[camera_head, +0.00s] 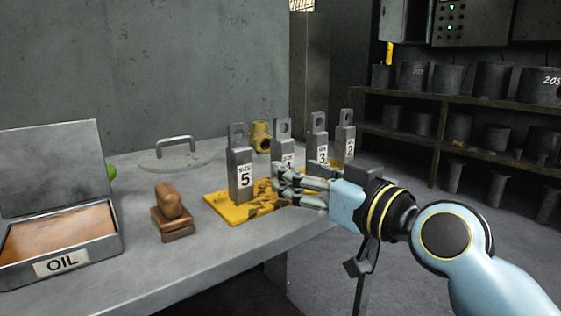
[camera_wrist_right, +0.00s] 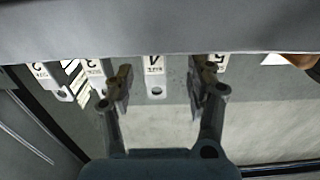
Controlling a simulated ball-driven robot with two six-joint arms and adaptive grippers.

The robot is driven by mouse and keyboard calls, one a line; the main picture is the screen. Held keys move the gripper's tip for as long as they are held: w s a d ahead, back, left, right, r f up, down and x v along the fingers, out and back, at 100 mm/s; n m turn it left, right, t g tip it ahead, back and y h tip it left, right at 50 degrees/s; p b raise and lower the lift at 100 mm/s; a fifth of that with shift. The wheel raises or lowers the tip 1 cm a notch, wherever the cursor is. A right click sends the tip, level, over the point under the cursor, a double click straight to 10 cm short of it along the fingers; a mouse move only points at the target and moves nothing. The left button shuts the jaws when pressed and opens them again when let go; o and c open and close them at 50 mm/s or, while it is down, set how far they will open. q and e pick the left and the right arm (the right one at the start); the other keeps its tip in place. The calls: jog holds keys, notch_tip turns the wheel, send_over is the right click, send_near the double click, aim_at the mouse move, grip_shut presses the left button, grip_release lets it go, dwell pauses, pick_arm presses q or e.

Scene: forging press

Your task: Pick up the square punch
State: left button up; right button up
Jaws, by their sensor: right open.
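Several upright grey steel punches with a holed tab on top stand in a row on a yellow, worn plate (camera_head: 218,201). Their white labels show sizes: 5 (camera_head: 240,160), 4 (camera_head: 283,142), 3 (camera_head: 317,132) and 2 (camera_head: 345,130). I cannot tell which is the square punch; tip shapes are hidden. My right gripper (camera_head: 288,184) is open, its fingers in front of the size 4 punch and hiding its lower part. In the right wrist view, the gripper (camera_wrist_right: 163,88) has a finger on either side of the size 4 punch (camera_wrist_right: 155,72), apparently holding nothing. My left gripper is not visible.
On the grey bench (camera_head: 150,272) are an oil box (camera_head: 62,264) with open lid, a brown wooden block (camera_head: 172,212), a round lid with handle (camera_head: 175,158) and a brass fitting (camera_head: 261,136). Shelves with dark cylinders (camera_head: 492,80) stand at right.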

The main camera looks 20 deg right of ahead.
aim_at(288, 164)
jog(key=x, duration=0.6)
jog(key=shift+w+d, duration=0.15)
jog(key=shift+d, duration=0.2)
jog(key=shift+c, duration=0.3)
grip_shut()
jog(key=shift+r, duration=0.1)
